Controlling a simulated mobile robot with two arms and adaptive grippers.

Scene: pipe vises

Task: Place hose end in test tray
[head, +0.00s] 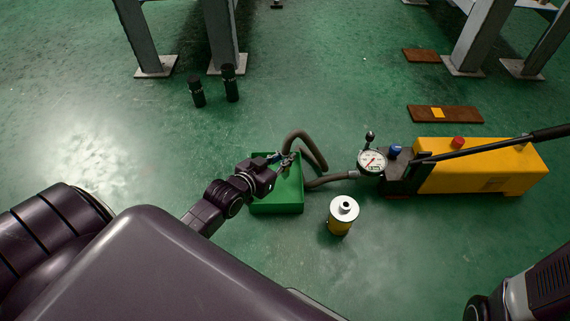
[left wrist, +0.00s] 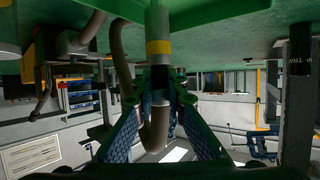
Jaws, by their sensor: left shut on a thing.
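My left gripper (head: 284,162) is over the green test tray (head: 278,208), by its far right part. It is shut on the hose end, which the fingers largely hide in the head view. In the left wrist view, the metal hose end (left wrist: 157,22) with a yellow band sits between the two blue-padded fingertips (left wrist: 160,92). Its tip points toward a green surface, probably the tray (left wrist: 220,14). I cannot tell whether it touches. The grey-brown hose (head: 312,147) loops from the gripper back to the yellow hand pump (head: 475,172). My right gripper is out of view.
A yellow cylinder with a silver top (head: 342,214) stands right of the tray. The pump's gauge (head: 372,161) and long black handle (head: 500,142) are further right. Two black cylinders (head: 214,87) stand near the table legs behind. Open green floor lies to the left.

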